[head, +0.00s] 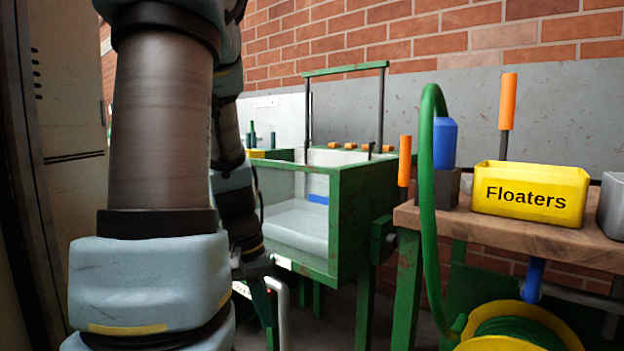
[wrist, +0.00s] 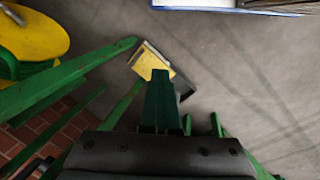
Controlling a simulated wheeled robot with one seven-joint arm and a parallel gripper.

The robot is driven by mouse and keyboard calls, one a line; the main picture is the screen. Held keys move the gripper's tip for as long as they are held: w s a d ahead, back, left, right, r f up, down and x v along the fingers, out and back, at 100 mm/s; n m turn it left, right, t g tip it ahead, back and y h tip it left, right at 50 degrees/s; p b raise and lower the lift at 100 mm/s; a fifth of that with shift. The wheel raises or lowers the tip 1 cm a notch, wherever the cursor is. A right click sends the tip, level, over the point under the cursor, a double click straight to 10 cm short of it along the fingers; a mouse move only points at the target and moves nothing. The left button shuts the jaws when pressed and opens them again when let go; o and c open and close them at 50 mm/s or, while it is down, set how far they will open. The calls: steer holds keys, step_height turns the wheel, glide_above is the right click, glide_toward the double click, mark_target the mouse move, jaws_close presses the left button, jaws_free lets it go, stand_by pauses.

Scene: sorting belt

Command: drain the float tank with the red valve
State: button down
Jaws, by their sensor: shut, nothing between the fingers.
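The float tank (head: 345,215) stands in the middle of the head view, a green-framed box with clear sides, a pale inside and a small blue patch within. I cannot make out a red valve in either view; my arm hides the tank's left part. A white pipe (head: 283,313) shows below the tank's left end. My gripper (head: 264,305) hangs low beside this pipe, under the tank's left corner, partly hidden by my arm. In the wrist view its dark green fingers (wrist: 161,90) are together, shut and empty, pointing over the floor.
A wooden bench at right holds a yellow Floaters bin (head: 532,193), with a green hose (head: 430,200) looping down to a yellow reel (head: 520,330). In the wrist view, a yellow and black object (wrist: 148,63) lies beyond my fingertips. Grey floor (wrist: 240,80) is open at right.

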steer(key=w+a+r+g+h+p, duration=0.1)
steer(key=w+a+r+h+p, duration=0.1)
steer(key=r+p, duration=0.4)
steer(key=shift+w+a+r+g+p, duration=0.4)
steer(key=shift+a+r, duration=0.05)
steer(key=shift+a, duration=0.25)
steer(key=c, duration=1.6)
jaws_free()
steer(key=shift+c, duration=2)
jaws_free()
steer(key=p+v, duration=0.6)
steer(key=v, duration=0.2)
steer(key=shift+p, duration=0.35)
steer(key=shift+f, duration=0.1)
